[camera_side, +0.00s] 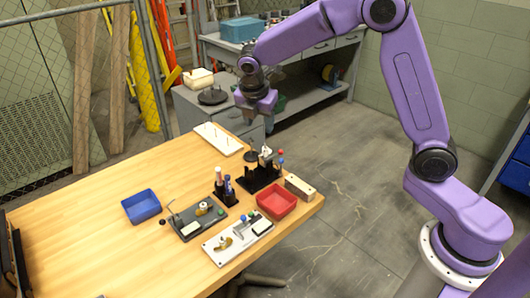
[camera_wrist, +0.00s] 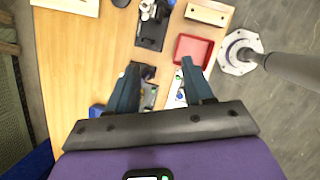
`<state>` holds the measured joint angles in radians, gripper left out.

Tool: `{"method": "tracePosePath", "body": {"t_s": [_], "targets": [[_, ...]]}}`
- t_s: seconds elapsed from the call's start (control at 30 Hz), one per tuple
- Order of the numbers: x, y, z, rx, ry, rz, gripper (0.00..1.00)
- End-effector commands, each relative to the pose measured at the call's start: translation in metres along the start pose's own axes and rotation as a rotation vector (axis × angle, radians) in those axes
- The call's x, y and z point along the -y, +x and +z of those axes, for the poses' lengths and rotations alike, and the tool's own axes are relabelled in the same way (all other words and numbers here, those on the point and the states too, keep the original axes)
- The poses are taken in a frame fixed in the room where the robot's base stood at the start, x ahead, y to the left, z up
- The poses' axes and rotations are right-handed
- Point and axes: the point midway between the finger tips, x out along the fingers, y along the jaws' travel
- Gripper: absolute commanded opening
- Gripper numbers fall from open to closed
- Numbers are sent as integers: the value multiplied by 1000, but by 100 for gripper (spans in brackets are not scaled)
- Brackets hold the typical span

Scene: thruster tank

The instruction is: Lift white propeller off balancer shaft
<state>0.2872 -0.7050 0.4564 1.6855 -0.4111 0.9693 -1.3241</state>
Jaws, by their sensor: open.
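A small white part that looks like the white propeller (camera_side: 265,152) sits on a black stand (camera_side: 262,176) near the table's far right edge. The white part (camera_wrist: 147,9) also shows at the top of the wrist view, on the black stand (camera_wrist: 151,36). The shaft itself is too small to make out. My gripper (camera_side: 258,108) is in the air above and behind the stand, well clear of it. In the wrist view my gripper (camera_wrist: 160,66) has its two dark fingers spread, with nothing between them.
A white pegged board (camera_side: 218,139) lies at the back. A blue tray (camera_side: 141,206), a grey fixture (camera_side: 196,218) and a white fixture plate (camera_side: 237,240) lie nearer. The table's left part is clear.

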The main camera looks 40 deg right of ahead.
Motion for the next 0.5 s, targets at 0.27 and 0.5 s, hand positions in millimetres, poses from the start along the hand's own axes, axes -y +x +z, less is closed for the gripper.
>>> {"method": "tracePosePath", "body": {"t_s": [0.27,0.5], "targets": [[-25,27,33,51,-122,-28,52],[-24,56,38,53,-130,-34,52]]}}
